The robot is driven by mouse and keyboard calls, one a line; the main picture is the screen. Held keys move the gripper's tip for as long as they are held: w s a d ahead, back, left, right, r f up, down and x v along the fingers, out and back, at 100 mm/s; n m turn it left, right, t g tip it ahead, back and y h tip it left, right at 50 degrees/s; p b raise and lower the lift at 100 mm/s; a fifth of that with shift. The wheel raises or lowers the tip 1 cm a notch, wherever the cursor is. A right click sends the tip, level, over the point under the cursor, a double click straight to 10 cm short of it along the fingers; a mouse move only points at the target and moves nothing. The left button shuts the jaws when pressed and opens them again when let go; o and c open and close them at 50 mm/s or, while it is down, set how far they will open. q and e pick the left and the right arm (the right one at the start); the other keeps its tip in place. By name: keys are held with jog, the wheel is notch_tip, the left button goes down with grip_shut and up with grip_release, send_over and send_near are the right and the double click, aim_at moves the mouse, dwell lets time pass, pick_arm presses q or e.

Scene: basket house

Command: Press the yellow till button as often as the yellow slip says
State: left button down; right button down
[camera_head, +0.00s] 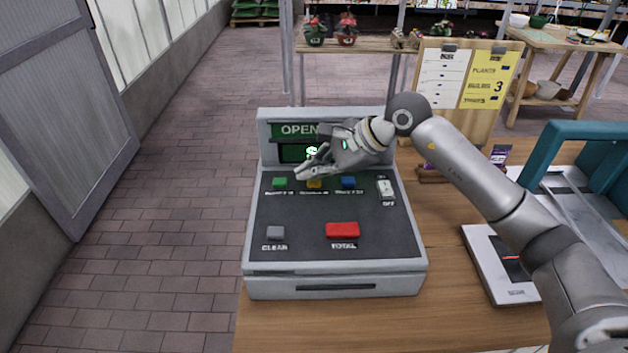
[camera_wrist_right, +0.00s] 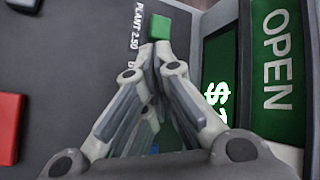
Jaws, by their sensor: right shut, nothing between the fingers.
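The grey till (camera_head: 335,279) stands on the wooden counter. Its yellow button (camera_head: 314,184) shows in the head view between the green button (camera_head: 279,182) and the blue button (camera_head: 348,183). My right gripper (camera_head: 304,174) is shut and empty, its fingertips just above and partly over the yellow button; I cannot tell whether they touch it. In the wrist view the fingers hide the yellow button, and the green button (camera_wrist_right: 160,27) shows beyond the tips. The yellow slip (camera_head: 489,80) on the board shows a 3; its smaller words are hard to read. My left gripper is not in view.
The till also has a red TOTAL button (camera_head: 342,230), a grey CLEAR button (camera_head: 275,232) and a white switch (camera_head: 385,188) marked OFF. A lit display (camera_head: 296,152) is partly covered by my gripper.

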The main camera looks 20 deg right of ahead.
aim_at(313, 183)
jog(key=shift+f+b, duration=0.35)
dwell(0.6)
jog(key=shift+r+p, duration=0.35)
jog(key=shift+r, duration=0.6)
jog(key=shift+r+p, duration=1.2)
jog(key=shift+r, duration=1.3)
